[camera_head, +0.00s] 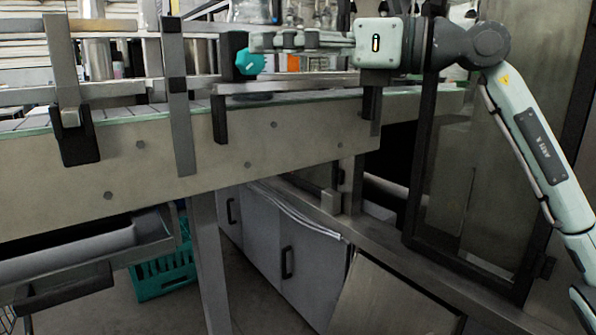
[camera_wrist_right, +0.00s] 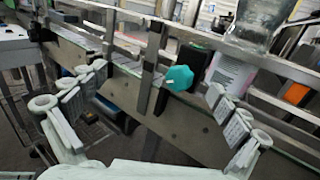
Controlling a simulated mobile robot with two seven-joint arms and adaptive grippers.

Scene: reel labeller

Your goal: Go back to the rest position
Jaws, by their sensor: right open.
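My right gripper (camera_head: 258,42) comes in from the right at the top of the head view, its arm bent above the conveyor. In the right wrist view its two fingers (camera_wrist_right: 156,79) are spread wide with nothing between the pads. A teal knob (camera_head: 250,62) on a dark rail clamp is just below the fingertips in the head view. The knob also shows in the right wrist view (camera_wrist_right: 180,77), beyond the fingers and in the gap between them; I cannot tell the exact distance. My left gripper is in neither view.
The conveyor (camera_head: 200,150) with upright guide-rail brackets (camera_head: 178,90) runs across the head view. A clear container (camera_wrist_right: 262,20) stands behind the rail. A glazed machine door (camera_head: 480,160) is at the right. A teal crate (camera_head: 165,275) and grey cabinets (camera_head: 285,250) are below.

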